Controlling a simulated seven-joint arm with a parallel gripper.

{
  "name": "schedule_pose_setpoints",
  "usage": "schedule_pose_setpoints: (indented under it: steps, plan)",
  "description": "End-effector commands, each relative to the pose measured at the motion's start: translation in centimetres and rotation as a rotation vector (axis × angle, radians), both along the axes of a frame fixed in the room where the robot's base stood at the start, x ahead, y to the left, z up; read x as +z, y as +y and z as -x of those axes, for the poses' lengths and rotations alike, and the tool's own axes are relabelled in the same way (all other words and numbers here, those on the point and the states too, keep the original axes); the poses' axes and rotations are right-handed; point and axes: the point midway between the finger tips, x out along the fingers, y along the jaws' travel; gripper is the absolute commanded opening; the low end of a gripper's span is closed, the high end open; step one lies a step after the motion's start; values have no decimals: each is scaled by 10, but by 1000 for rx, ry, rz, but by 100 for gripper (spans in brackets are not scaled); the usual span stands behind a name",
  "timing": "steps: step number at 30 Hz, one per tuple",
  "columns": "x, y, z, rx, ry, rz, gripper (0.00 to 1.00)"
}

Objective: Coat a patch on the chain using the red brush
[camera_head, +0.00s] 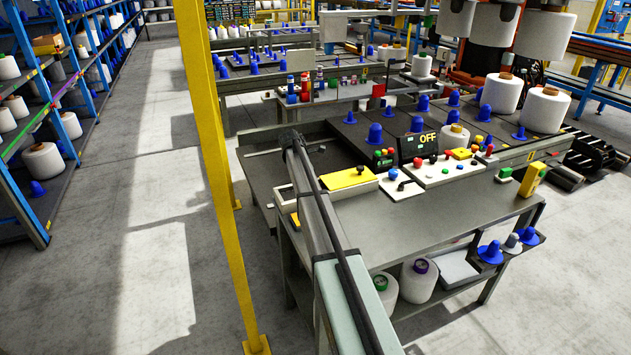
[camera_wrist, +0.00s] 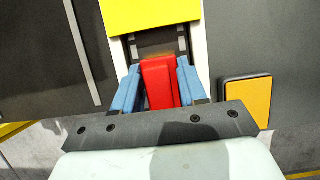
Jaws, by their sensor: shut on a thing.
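In the wrist view the two blue fingers of my gripper (camera_wrist: 158,88) are shut on the red brush (camera_wrist: 158,84), one on each side of its red handle. A brownish strip, probably its bristles, shows at the brush's far end over a dark area between pale edges. I cannot tell whether the bristles touch anything. In the head view my arm reaches over the left part of the grey workbench, and it hides the gripper and brush.
A yellow-topped white box (camera_head: 348,179) lies on the bench beside my arm; a yellow panel (camera_wrist: 151,14) shows ahead of the brush. An orange pad (camera_wrist: 248,98) lies right of the gripper. A button panel (camera_head: 440,172) stands farther right. A yellow post (camera_head: 215,150) rises left of the bench.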

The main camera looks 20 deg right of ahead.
Motion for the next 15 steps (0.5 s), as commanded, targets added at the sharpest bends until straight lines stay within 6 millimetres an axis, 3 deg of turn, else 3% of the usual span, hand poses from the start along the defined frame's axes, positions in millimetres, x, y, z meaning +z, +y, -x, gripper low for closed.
schedule_pose_setpoints:
  steps: [15]
  plan:
    - [-1, 29, 0, 2, 0, -1, 3]
